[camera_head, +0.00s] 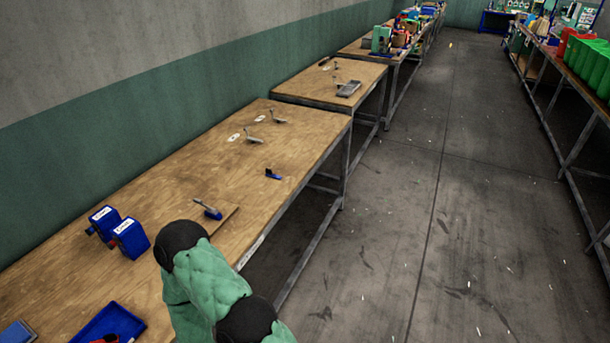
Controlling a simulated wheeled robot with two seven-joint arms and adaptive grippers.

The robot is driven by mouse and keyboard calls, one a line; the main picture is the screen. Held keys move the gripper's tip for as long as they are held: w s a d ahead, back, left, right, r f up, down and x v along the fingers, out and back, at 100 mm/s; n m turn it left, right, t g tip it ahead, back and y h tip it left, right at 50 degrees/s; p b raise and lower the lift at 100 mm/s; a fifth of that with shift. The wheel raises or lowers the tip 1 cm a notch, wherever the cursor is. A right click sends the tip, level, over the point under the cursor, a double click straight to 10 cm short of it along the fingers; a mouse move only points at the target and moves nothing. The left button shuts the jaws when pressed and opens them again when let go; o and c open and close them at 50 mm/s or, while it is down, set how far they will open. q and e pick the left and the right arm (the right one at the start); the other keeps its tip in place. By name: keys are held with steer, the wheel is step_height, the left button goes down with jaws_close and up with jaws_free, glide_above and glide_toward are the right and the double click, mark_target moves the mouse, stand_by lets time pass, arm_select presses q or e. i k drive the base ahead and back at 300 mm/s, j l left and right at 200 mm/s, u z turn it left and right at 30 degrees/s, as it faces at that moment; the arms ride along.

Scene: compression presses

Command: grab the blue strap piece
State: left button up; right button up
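A small blue piece (273,174), which may be the strap piece, lies alone on the near wooden table (165,185) close to its right edge. Another small blue part (212,213) sits at the end of a metal lever on a wooden board, left of and nearer than the first. Which of them is the strap piece I cannot tell for certain. One of my arms, green with black joints, rises at the bottom centre. I cannot tell which arm it is. No gripper fingers show, and both grippers are out of view.
Two blue boxes (118,233) with white labels stand on the near table's left. A blue tray (108,324) is at the bottom left. Metal levers (254,137) stand farther back. More tables line the wall. The floor aisle (440,220) on the right is clear.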

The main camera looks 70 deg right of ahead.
mark_target(269, 173)
steer(key=z, duration=0.4)
steer(key=i+z, duration=0.1)
steer(key=z, duration=0.3)
steer(key=j+z, duration=0.1)
steer(key=z, duration=0.7)
steer(key=j+z, duration=0.1)
steer(key=z, duration=0.3)
steer(key=i+j+z, duration=0.1)
steer(key=j+z, duration=0.15)
steer(key=j, duration=0.2)
